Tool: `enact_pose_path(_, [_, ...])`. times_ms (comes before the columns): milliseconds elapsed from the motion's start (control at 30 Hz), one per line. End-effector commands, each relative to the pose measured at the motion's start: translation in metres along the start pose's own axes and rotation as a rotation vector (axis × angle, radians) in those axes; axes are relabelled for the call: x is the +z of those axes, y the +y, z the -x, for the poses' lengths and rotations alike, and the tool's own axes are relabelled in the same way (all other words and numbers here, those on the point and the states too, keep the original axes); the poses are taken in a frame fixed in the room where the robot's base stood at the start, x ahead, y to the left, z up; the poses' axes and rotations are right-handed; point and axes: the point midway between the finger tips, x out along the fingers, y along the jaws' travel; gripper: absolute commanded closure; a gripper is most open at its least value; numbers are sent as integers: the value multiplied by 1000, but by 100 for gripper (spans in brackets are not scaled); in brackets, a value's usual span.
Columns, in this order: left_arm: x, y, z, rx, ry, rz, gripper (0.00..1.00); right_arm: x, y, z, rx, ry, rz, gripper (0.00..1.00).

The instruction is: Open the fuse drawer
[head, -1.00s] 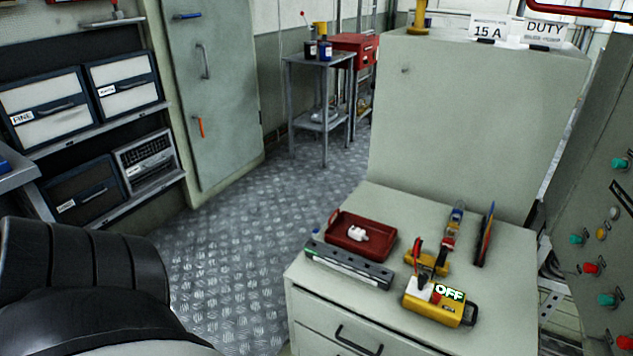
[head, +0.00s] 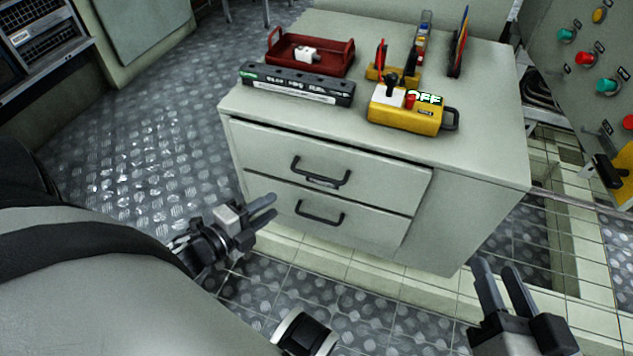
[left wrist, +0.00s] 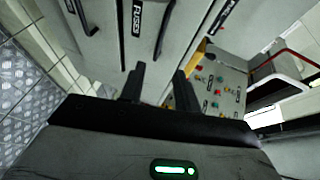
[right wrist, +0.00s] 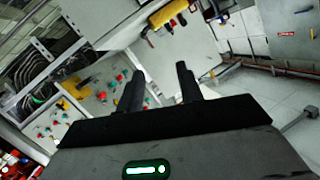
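The light grey cabinet (head: 465,195) has two drawers on its front, both closed. The upper drawer (head: 270,150) has a dark bar handle (head: 320,175) with a small label below it. In the left wrist view a label (left wrist: 137,15) reading FUSES sits beside a handle (left wrist: 163,28). The lower drawer (head: 365,222) has a similar handle (head: 320,215). My left gripper (head: 272,206) is open and empty, low and left of the handles, apart from them. My right gripper (head: 496,268) is open and empty, right of the cabinet's lower front corner.
On the cabinet top are a red tray (head: 335,62), a black strip (head: 296,86), a yellow device (head: 405,115) marked OFF and several tools. A control panel (head: 590,60) with coloured buttons stands at right. Patterned floor (head: 150,150) lies open at left.

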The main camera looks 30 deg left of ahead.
Motion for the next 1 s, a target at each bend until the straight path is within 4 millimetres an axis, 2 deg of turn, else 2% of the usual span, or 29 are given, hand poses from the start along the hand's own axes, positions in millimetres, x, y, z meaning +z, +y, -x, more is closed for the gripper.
enact_pose_path(167, [1, 1, -17, -6, 5, -15, 68, 0, -1, -1, -13, 15, -18, 64])
enact_pose_path(700, [1, 2, -129, -5, 3, -10, 68, -7, -10, -3, -94, 110, -134, 64])
enact_pose_path(800, [1, 1, -143, -4, 3, -10, 68, -14, -10, -5, -104, 147, -109, 64])
enact_pose_path(1000, [1, 0, -157, -2, 1, -9, 68, -28, -9, -7, -109, 212, -40, 64])
